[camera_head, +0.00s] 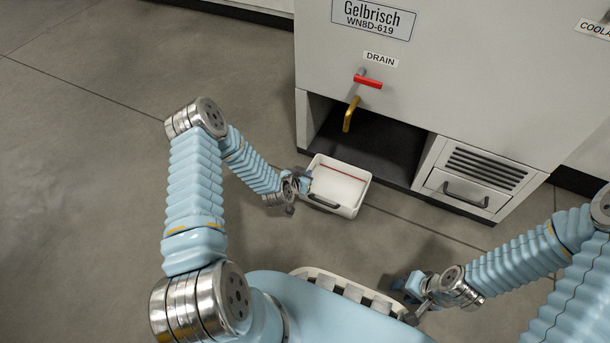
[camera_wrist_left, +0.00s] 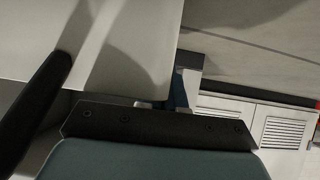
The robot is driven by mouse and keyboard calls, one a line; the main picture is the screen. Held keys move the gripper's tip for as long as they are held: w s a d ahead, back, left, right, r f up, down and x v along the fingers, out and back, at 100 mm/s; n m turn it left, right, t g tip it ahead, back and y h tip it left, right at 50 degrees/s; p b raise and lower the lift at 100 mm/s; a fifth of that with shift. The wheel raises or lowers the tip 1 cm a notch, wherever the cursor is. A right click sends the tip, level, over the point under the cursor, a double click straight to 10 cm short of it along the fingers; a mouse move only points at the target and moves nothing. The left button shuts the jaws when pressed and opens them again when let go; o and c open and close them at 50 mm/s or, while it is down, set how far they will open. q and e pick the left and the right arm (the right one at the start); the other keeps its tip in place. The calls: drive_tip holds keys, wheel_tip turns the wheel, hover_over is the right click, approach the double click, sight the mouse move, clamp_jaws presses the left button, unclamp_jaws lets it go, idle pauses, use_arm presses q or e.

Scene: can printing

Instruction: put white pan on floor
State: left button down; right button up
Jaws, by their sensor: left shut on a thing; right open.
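The white pan (camera_head: 345,188) is a shallow open tray with a red line inside and a dark handle at its front. It is in front of the machine's open lower bay, over the grey floor (camera_head: 110,140). I cannot tell whether it touches the floor. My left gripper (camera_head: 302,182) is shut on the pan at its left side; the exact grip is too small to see. In the left wrist view the pan's pale surface (camera_wrist_left: 130,60) fills the upper left, close to the gripper. My right gripper (camera_head: 414,287) is open and empty, low and right, apart from the pan.
The grey machine (camera_head: 460,75) stands behind the pan, with a red drain lever (camera_head: 368,81) and a brass spout (camera_head: 351,114) above its dark open bay (camera_head: 375,140). A vented drawer with a handle (camera_head: 466,194) is right of the bay. The floor at left is clear.

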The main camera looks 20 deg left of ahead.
use_arm(q)
drive_tip(key=shift+f, duration=0.1)
drive_tip(key=c, duration=1.3)
unclamp_jaws()
drive_tip(key=shift+o, duration=0.2)
drive_tip(key=p+v, duration=0.3)
drive_tip(key=v, duration=0.9)
